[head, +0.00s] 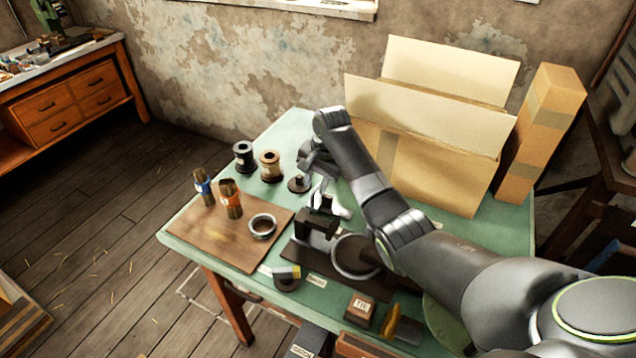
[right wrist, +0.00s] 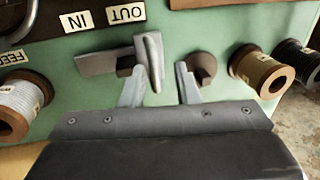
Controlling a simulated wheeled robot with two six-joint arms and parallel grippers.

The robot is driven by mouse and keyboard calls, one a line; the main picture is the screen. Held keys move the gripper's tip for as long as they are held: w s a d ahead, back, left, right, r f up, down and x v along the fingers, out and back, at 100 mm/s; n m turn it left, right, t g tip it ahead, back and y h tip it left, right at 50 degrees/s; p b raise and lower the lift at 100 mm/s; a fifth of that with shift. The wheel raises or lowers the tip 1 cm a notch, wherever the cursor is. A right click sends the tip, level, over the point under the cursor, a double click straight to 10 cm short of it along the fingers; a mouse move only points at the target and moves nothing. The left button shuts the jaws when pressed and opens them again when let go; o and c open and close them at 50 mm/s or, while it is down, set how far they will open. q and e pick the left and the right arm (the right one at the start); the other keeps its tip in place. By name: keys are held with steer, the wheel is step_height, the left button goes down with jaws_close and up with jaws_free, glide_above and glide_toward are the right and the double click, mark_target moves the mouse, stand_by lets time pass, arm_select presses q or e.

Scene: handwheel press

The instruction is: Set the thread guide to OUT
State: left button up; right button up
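The thread guide (right wrist: 108,60), a grey bar with a dark block and an upright fin, lies on the green table top in the right wrist view. The OUT label (right wrist: 127,14) and IN label (right wrist: 78,21) are upside down beyond it. The fin is nearer the OUT side, but I cannot tell the exact setting. My right gripper (right wrist: 160,88) is open, its fingers apart with the fin appearing between them; contact is unclear. In the head view the right gripper (head: 326,197) is low behind the press, and my arm partly hides that area. My left gripper is not in view.
A round-based dark piece (right wrist: 203,66) stands close to the right finger. A tan spool (right wrist: 260,74), black spool (right wrist: 297,62) and white spool (right wrist: 18,108) are nearby. The handwheel press (head: 318,225) is in front, and cardboard (head: 430,110) stands at the back.

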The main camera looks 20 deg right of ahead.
steer(key=b+v, duration=0.1)
steer(key=v, duration=0.7)
steer(key=w+a+p+v, duration=0.1)
steer(key=v, duration=0.3)
glide_above(322, 202)
steer(key=shift+s+p+v, duration=0.2)
steer(key=shift+p+v, duration=2.55)
steer(key=shift+p, duration=0.4)
steer(key=shift+d+f, duration=0.1)
steer(key=shift+d, duration=0.05)
